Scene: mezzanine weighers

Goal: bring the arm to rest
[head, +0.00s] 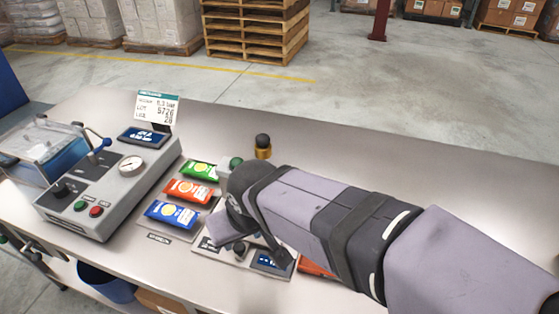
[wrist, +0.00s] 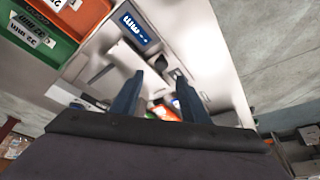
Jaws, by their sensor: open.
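My gripper (wrist: 158,82) shows in the wrist view as two dark blue fingers, spread apart with a gap between them and nothing held. In the head view my arm reaches in from the lower right over the bench (head: 400,185). Its end is above a small weigher with a blue display (head: 270,262), and it hides much of that weigher. The fingers are hard to make out in the head view.
Green (head: 200,170), red (head: 190,191) and blue (head: 172,214) packets lie in a column left of my arm. A grey machine with a gauge (head: 131,166) stands further left. A brass knobbed weight (head: 263,147) stands behind my arm. The bench's right back is clear.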

